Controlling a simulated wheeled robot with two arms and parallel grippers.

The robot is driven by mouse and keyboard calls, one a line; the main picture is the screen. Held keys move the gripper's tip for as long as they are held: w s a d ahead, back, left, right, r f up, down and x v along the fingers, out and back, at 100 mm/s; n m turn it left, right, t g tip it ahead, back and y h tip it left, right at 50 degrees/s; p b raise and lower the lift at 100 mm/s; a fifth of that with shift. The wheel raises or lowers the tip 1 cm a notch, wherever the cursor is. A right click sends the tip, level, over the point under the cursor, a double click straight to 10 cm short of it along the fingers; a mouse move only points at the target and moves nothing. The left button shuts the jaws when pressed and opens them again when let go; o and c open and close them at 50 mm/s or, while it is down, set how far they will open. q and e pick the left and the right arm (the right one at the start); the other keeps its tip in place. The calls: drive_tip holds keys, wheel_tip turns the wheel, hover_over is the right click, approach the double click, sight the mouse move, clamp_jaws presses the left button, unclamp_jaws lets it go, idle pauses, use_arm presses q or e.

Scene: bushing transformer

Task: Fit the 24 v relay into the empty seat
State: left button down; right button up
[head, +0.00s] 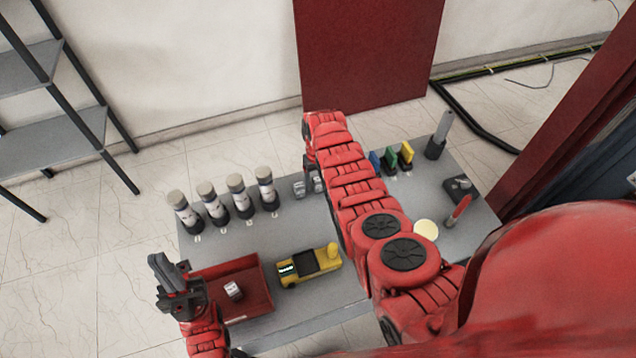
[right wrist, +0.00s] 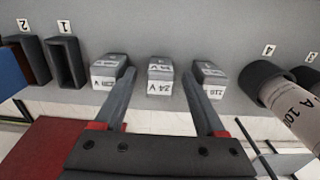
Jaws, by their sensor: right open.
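The 24 V relay (right wrist: 160,78) is a small grey block with a white label, the middle one of three in the right wrist view. My right gripper (right wrist: 159,73) is open, one finger on each side of this relay with gaps. In the head view my right gripper (head: 311,167) is at the far table edge, partly hidden by my arm. My left gripper (head: 172,270) is raised beside the red tray (head: 262,282); its jaw opening is unclear. A block with a white label (head: 233,290) lies in that tray.
Neighbouring relays (right wrist: 107,72) (right wrist: 211,78) stand close on both sides. Several cylinders (head: 238,196) stand left of them. An empty frame marked 1 (right wrist: 65,62) and coloured cards (head: 406,154) stand on the other side. A yellow device (head: 310,265) lies on the grey table (head: 293,225).

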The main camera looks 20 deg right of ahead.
drive_tip(key=c, duration=1.1)
clamp_jaws()
drive_tip(key=shift+r, duration=0.15)
